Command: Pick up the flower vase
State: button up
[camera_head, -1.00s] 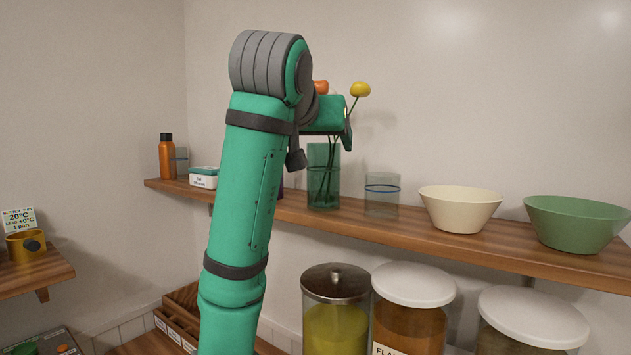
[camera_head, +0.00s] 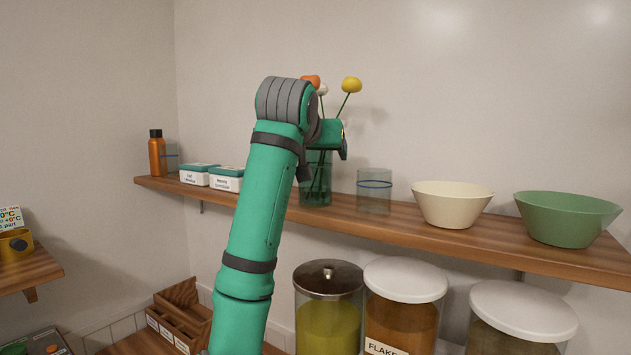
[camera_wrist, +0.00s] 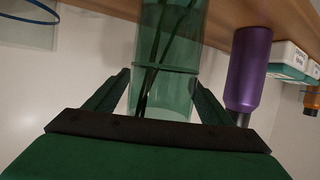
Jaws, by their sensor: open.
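The flower vase (camera_head: 317,190) is a clear green glass on the wooden shelf, holding orange, white and yellow flowers on thin stems. My gripper (camera_head: 343,142) is at the vase's upper part in the head view, and my arm hides some of the vase and stems. In the wrist view the vase (camera_wrist: 165,95) stands between the two open fingers of my gripper (camera_wrist: 160,82), one on each side. A gap shows on the left; whether the right finger touches the glass I cannot tell.
A purple bottle (camera_wrist: 248,70) is close beside the vase in the wrist view. A clear glass (camera_head: 374,190), cream bowl (camera_head: 452,204) and green bowl (camera_head: 567,218) stand to the right on the shelf (camera_head: 420,236). Labelled boxes (camera_head: 226,178) and an orange bottle (camera_head: 157,155) are left.

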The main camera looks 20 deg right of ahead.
jog(key=c, duration=1.7)
grip_shut()
jog(key=shift+r, duration=0.25)
